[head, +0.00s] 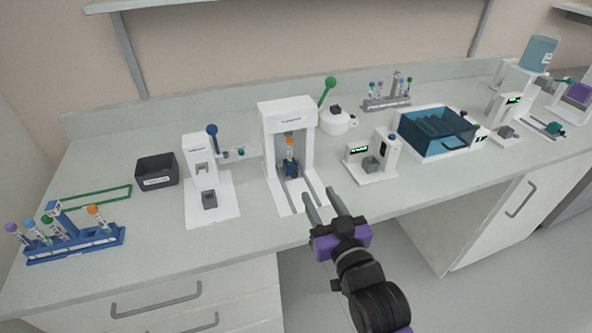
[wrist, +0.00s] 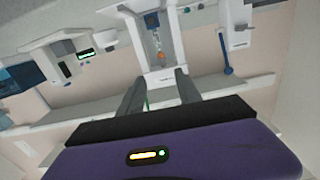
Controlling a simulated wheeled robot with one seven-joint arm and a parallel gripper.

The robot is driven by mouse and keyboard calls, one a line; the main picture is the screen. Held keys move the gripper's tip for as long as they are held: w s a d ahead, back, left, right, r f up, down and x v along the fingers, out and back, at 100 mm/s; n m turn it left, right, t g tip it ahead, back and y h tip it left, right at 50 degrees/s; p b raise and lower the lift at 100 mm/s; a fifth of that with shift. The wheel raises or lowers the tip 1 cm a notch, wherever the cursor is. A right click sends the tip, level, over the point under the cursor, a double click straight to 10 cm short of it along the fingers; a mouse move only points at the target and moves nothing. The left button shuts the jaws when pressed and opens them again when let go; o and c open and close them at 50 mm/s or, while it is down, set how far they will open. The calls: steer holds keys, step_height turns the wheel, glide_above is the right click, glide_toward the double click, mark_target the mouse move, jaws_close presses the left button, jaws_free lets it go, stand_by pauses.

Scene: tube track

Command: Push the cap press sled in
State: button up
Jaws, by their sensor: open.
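The white cap press (head: 289,108) stands mid-bench with two grey rails running forward over its base plate. Its blue sled (head: 291,169) sits on the rails near the press opening and carries an upright tube with an orange cap (head: 290,144). I cannot tell whether the sled is fully in. My gripper (head: 319,198) is open and empty, in front of the press and right of the rails' front end, apart from the sled. In the wrist view, the press (wrist: 172,82) and the orange-capped tube (wrist: 158,56) show beyond my open fingers (wrist: 160,88).
A white device with a blue lever (head: 197,150) stands left of the press. A device with a green display (head: 375,160) stands close on the right. A blue tube rack (head: 75,245) is at far left, beside a dark bin (head: 156,170). The bench front edge lies under my gripper.

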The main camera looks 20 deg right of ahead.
steer(key=w+r+g, duration=0.2)
steer(key=w, duration=0.7)
steer(key=g, duration=0.2)
glide_toward(295, 175)
steer(key=shift+w+p, duration=0.4)
steer(key=shift+x, duration=3.75)
steer(key=shift+f, duration=0.1)
jaws_close()
